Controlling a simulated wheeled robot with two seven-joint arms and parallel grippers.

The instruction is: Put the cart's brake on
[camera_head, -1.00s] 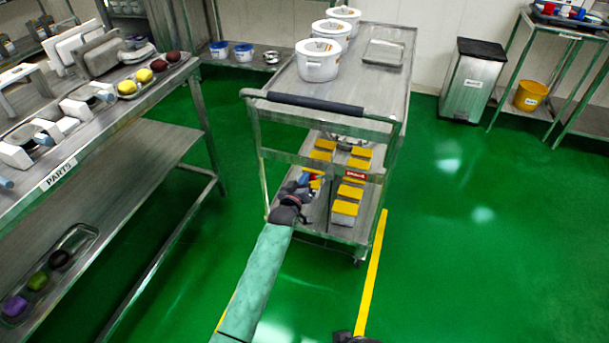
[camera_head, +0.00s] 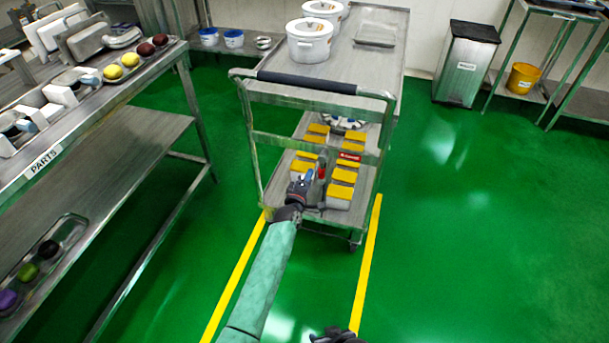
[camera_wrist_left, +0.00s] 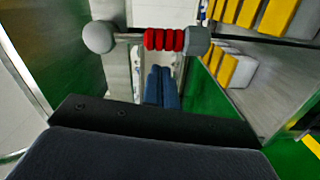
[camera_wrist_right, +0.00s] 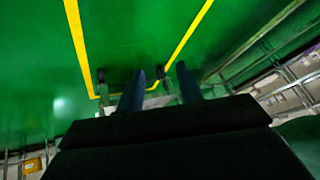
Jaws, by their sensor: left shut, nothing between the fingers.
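The metal cart (camera_head: 315,90) stands with its push handle towards me. A small red label (camera_head: 349,157) is on its lower crossbar. Below the crossbar, a lever's red grip (camera_head: 321,172) shows beside my left gripper (camera_head: 307,187). The left wrist view shows the red ribbed grip (camera_wrist_left: 163,39) on a rod with a grey ball end (camera_wrist_left: 98,37). My left gripper's blue fingers (camera_wrist_left: 162,85) are together and empty, just below the red grip in that picture; contact cannot be told. My right gripper (camera_wrist_right: 160,75) is open and empty, low at the bottom edge of the head view.
White tubs (camera_head: 309,45) stand on the cart's top; yellow-topped blocks (camera_head: 340,192) fill its lower shelf. Yellow floor lines (camera_head: 366,265) run towards me. A parts bench (camera_head: 90,120) is at left, a bin (camera_head: 466,65) at back right. Green floor at right is clear.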

